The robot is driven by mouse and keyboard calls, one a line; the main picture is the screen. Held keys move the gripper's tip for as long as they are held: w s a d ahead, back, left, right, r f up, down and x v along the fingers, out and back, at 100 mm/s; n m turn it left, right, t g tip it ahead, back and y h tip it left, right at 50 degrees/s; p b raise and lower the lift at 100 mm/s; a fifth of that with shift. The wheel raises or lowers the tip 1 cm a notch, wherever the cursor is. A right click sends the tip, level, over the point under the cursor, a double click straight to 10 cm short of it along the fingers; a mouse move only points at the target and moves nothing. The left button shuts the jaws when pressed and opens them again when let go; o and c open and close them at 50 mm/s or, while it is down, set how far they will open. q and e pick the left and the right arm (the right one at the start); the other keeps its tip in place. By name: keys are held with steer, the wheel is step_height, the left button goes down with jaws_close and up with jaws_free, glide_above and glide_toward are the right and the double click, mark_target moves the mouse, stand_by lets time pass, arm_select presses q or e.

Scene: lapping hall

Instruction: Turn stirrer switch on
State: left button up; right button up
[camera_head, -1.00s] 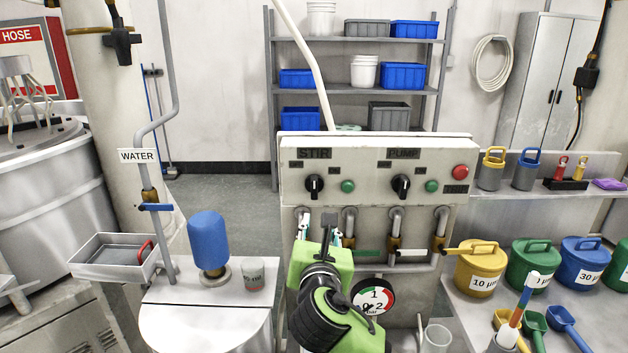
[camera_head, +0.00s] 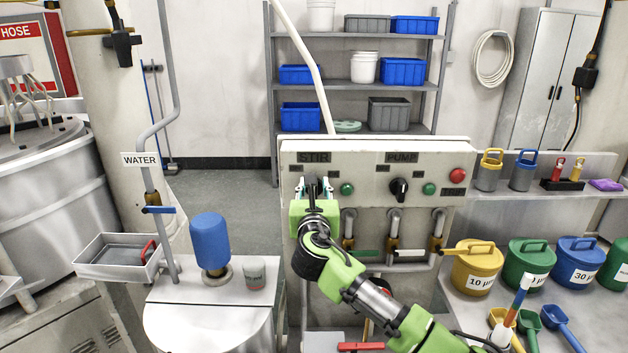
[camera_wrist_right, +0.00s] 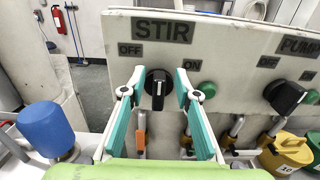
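The STIR switch is a black rotary knob (camera_wrist_right: 157,88) on the panel, under the STIR label, with OFF marked at its left and ON at its right. Its grip bar stands about upright in the right wrist view. My right gripper (camera_head: 315,186) is in front of it in the head view and mostly covers the knob there. In the right wrist view its teal-padded fingers (camera_wrist_right: 158,80) are open, one on each side of the knob, with gaps showing. I cannot tell whether the tips reach past the knob's face. My left gripper is not in view.
The panel (camera_head: 370,155) also carries a green button (camera_head: 347,189) beside the knob, a PUMP knob (camera_head: 398,189) and a red button (camera_head: 457,176). Valves and pipes (camera_head: 394,225) sit below.

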steer(key=shift+w, duration=0.9)
jaws_close()
steer(key=shift+f+m, duration=0.1)
steer(key=shift+m, duration=0.3)
steer(key=m+b, duration=0.1)
steer(key=m, duration=0.1)
steer(key=d+m, duration=0.1)
steer(key=m+b, duration=0.1)
steer(key=m, duration=0.1)
steer(key=shift+d+f+m+b, duration=0.15)
steer(key=shift+f+m+b, duration=0.15)
steer(key=shift+f, duration=0.05)
steer(key=m+b, duration=0.1)
steer(key=m, duration=0.2)
steer(key=m+b, duration=0.1)
steer(key=m, duration=0.1)
steer(key=shift+d+f+b, duration=0.3)
steer(key=shift+d+b, duration=0.05)
steer(key=shift+d, duration=0.05)
steer(key=shift+m, duration=0.4)
